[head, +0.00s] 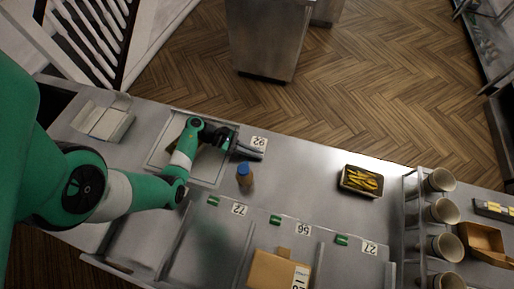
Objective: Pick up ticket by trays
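A white ticket (259,142) with a number that looks like 92 is at the tip of my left gripper (250,151), just beyond its grey fingers. I cannot tell whether the fingers hold it or are only beside it. The gripper reaches over the right edge of a shallow metal tray (156,151) set in the counter, and the arm covers part of that tray. Other tickets stand in green clips along the counter: one reading 72 (239,209), one reading 66 or 99 (303,230) and one reading 27 (369,248). My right gripper does not show.
A blue-capped bottle (244,176) stands close to the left gripper. A tin of yellow fries (361,181) sits farther right. A cardboard box (277,271) lies in front. A rack of paper cups (440,211) stands at right. The counter between bottle and tin is clear.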

